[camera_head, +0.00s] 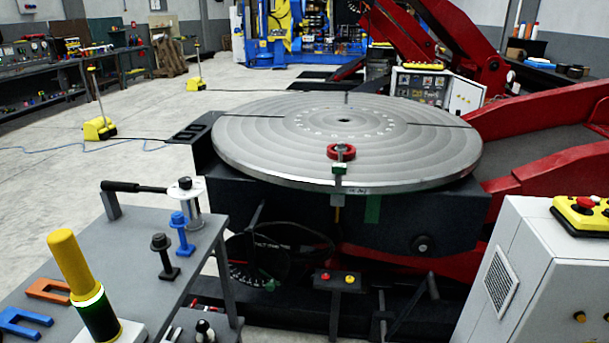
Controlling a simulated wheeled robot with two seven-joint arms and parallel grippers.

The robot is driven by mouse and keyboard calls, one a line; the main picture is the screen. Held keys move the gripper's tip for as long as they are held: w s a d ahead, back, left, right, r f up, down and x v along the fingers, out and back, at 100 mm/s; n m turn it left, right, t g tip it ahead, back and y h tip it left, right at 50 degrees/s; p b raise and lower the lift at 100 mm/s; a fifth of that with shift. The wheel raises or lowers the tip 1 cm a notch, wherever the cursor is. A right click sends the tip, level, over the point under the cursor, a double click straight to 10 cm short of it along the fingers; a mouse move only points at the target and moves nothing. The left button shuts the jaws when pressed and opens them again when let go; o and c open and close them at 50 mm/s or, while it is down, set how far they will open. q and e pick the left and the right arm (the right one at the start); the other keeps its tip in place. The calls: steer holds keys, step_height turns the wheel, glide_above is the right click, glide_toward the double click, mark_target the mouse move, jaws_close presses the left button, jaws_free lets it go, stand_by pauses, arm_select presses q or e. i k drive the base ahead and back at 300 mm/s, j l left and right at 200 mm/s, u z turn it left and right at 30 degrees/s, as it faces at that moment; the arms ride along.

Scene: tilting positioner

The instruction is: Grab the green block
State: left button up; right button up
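A small green block (339,168) sits at the near edge of the large round grey turntable (260,150), just in front of a red ring (341,152). A grey upright piece (338,186) shows directly below the block at the rim; I cannot tell whether they are joined. A darker green patch (372,208) shows on the dark base under the rim. Neither of my grippers is in view, and nothing is seen holding the block.
A grey bench (160,290) at the lower left carries bolts, a yellow-handled tool (75,265) and blue and orange forked pieces. A white control cabinet (535,270) stands at the lower right. Red arms of the machine (560,170) rise at right. Open floor lies to the left.

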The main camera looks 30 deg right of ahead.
mark_target(337, 167)
steer(key=z, duration=0.55)
steer(key=i+l+z, duration=0.25)
steer(key=z, duration=0.2)
steer(key=i+l+z, duration=0.2)
steer(key=i+z, duration=0.15)
steer(key=z, duration=0.15)
steer(key=i+z, duration=0.3)
steer(key=i, duration=1)
